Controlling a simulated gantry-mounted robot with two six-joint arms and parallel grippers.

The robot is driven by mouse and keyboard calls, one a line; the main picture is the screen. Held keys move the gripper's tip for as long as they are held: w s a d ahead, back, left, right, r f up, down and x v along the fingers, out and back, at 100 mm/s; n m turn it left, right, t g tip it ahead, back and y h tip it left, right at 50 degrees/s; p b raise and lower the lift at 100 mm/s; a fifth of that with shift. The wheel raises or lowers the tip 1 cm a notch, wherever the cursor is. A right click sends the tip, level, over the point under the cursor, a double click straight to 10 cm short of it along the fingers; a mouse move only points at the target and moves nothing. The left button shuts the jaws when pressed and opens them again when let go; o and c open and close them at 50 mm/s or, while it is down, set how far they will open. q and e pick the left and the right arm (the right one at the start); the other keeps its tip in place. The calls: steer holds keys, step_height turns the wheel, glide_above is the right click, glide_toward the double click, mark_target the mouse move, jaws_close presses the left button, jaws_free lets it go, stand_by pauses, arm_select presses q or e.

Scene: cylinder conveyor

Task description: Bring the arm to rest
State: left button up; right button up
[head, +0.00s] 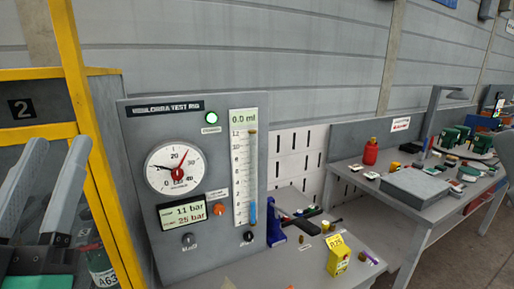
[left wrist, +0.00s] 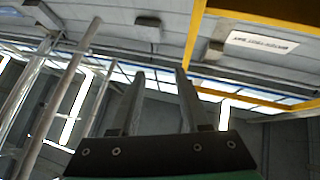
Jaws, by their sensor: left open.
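My left gripper (head: 58,142) is at the left edge of the head view, pointing up. Its two grey fingers are apart, with nothing between them. The left wrist view also shows the gripper (left wrist: 159,73), open and empty, its fingers pointing toward the ceiling and upper wall. In the head view the left gripper is in front of the yellow frame (head: 68,45), left of the test rig panel (head: 135,130). I cannot make out my right gripper.
The panel carries a round gauge (head: 174,167), a display (head: 184,212) and a scaled tube (head: 244,165). A blue stand (head: 274,225) and a yellow tagged block (head: 338,262) are on the bench. A red bottle (head: 371,152) stands on the right-hand table (head: 345,174).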

arm_select(q)
steer(key=s+d+r+m+t+h, duration=0.2)
steer(key=s+d+r+h, duration=0.1)
steer(key=s+h, duration=0.2)
step_height(320, 180, up, 38)
steer(key=d+m+h+p, duration=0.1)
steer(key=h+p, duration=0.1)
steer(key=p, duration=3.6)
steer(key=shift+d+f, duration=0.15)
steer(key=shift+d, duration=0.05)
steer(key=shift+w, duration=0.1)
stand_by(1.8)
